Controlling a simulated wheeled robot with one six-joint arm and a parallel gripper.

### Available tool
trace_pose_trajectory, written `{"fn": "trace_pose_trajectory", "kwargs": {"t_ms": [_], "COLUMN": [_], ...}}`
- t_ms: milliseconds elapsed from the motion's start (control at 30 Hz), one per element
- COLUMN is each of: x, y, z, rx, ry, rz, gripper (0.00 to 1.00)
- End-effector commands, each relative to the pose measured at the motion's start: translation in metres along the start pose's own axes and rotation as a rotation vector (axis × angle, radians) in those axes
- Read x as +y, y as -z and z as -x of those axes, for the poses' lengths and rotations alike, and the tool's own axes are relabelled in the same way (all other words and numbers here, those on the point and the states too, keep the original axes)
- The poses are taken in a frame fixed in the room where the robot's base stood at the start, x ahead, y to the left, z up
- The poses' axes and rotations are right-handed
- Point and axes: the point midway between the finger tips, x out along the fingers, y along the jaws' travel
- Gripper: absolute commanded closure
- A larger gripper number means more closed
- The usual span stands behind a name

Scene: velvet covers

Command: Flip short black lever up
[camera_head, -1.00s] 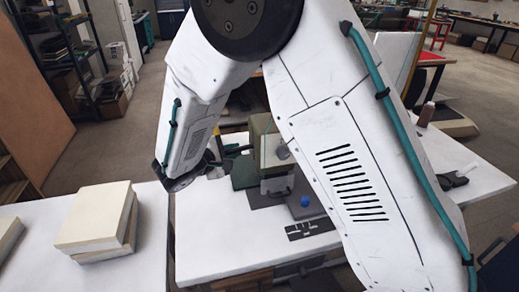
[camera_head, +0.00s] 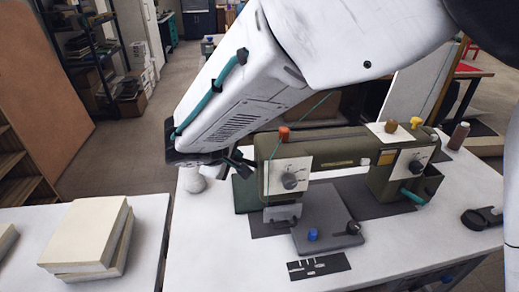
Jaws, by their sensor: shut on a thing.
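A green-olive sewing machine (camera_head: 335,157) stands on a white table. My gripper (camera_head: 240,162) is at the left end of its head, with dark fingers close against the machine. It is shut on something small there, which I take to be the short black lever. The lever is too small and too covered by the dark fingers to tell its shape or whether it points up or down.
A white spool (camera_head: 192,179) stands under my wrist. Pale stacked blocks (camera_head: 88,235) lie on the left table. The white table (camera_head: 215,255) is clear at front left.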

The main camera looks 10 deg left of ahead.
Motion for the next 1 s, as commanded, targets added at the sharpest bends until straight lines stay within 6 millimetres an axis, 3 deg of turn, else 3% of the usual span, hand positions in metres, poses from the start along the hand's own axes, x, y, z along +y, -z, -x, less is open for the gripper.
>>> {"fn": "trace_pose_trajectory", "kwargs": {"t_ms": [467,500,567,867,1000], "x": [-0.003,-0.003,-0.003,-0.002,-0.002], "y": [0.004,0.004,0.004,0.004,0.004], "z": [0.004,0.004,0.004,0.005,0.019], "rx": [0.015,0.015,0.015,0.014,0.016], "ry": [0.010,0.010,0.010,0.009,0.008], "rz": [-0.003,-0.003,-0.003,-0.004,-0.003], "gripper": [1.00,0.80,0.64,0.64,0.64]}}
